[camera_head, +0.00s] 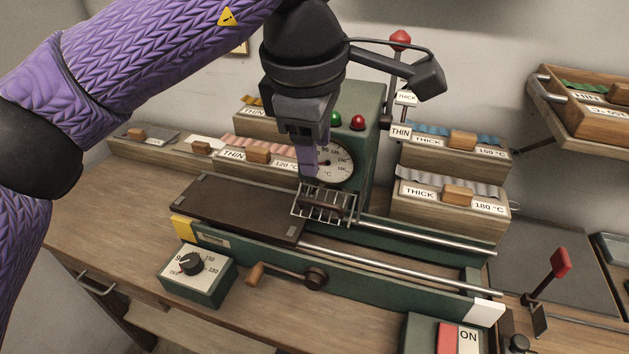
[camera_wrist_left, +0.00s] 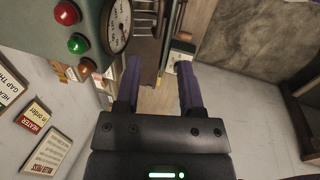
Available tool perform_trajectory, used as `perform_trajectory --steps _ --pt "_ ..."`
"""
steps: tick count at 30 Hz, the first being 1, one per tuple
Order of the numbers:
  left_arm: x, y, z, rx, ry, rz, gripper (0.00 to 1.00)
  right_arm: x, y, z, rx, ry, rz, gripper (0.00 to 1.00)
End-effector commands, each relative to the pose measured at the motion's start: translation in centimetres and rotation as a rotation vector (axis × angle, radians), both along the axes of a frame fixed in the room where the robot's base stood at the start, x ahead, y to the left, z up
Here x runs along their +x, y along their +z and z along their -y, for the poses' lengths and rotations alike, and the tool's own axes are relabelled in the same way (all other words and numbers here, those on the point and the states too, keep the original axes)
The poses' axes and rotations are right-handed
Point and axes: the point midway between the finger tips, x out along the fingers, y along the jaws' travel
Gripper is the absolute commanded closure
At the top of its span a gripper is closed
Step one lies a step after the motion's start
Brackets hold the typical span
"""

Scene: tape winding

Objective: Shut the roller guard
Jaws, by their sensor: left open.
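The roller guard (camera_head: 322,203) is a small pale wire grille over a dark roller part, at the inner end of the dark flat plate on the green machine (camera_head: 375,285). Wire bars of it seem to show at the top of the left wrist view (camera_wrist_left: 146,22). My left gripper (camera_head: 308,172) points down just above and behind the guard, in front of the dial. Its purple fingers (camera_wrist_left: 160,72) are apart with nothing between them. Whether the fingers touch the guard cannot be told. The guard's hinge is hidden. My right gripper is in neither view.
The round dial (camera_head: 335,165) and green housing (camera_head: 368,105) stand close beside the gripper. Labelled wooden boxes (camera_head: 450,200) stand behind and right. A crank handle (camera_head: 256,274) and knob box (camera_head: 197,275) are in front. A red-topped lever (camera_head: 559,264) stands at right.

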Motion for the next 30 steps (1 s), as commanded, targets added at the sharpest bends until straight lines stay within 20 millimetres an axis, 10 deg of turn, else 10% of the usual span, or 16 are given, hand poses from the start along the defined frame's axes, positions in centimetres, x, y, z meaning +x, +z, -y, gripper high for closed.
perform_trajectory --steps 12,23,30 --pt "2.0 -8.6 0.6 0.003 0.003 0.000 0.50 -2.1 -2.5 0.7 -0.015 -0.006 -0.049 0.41" --pt "2.3 -9.4 0.7 0.001 0.002 0.001 0.50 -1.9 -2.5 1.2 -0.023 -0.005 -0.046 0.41" --pt "2.3 -9.4 0.7 0.001 0.002 0.001 1.00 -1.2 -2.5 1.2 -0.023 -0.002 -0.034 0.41"
